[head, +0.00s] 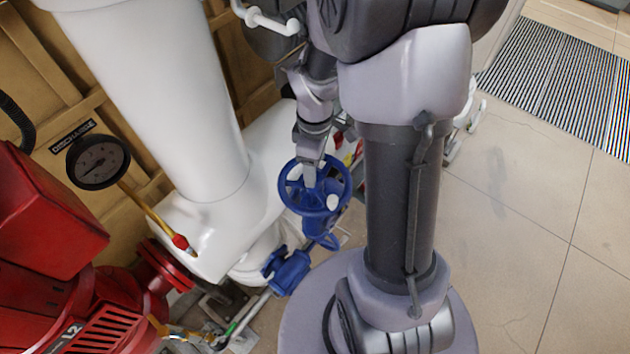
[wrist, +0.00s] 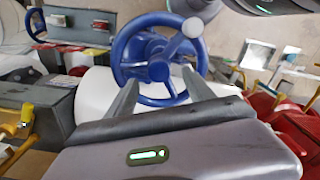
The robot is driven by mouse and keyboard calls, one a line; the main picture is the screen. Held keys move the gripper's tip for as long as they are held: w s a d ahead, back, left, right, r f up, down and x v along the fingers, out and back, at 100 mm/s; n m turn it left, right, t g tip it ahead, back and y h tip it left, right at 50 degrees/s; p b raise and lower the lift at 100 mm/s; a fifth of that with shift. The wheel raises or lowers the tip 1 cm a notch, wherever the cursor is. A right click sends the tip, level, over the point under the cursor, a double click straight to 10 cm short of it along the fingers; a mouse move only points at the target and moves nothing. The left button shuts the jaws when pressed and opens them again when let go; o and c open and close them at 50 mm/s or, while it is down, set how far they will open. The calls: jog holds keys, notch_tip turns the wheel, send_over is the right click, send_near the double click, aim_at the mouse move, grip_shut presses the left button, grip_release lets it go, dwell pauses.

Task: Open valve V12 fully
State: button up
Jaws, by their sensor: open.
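A blue valve handwheel (head: 315,186) with spokes and a pale knob on its rim stands in the middle of the head view, on a blue valve body (head: 288,270). I cannot read any V12 label on it. The wheel also shows in the wrist view (wrist: 160,98), with the pale knob at its upper right. My gripper (head: 309,176) is at the wheel in the head view. In the wrist view its two open fingers (wrist: 163,92) point at the near part of the wheel, one on each side of the hub. I cannot tell whether they touch it.
A large white pipe (head: 165,90) runs left of the wheel. A red pump (head: 75,290) and a round gauge (head: 98,162) below a DISCHARGE sign (head: 72,136) are at the left. The tiled floor (head: 530,220) at the right is clear up to a striped grating (head: 565,85).

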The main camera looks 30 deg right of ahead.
jog(key=shift+m, duration=0.7)
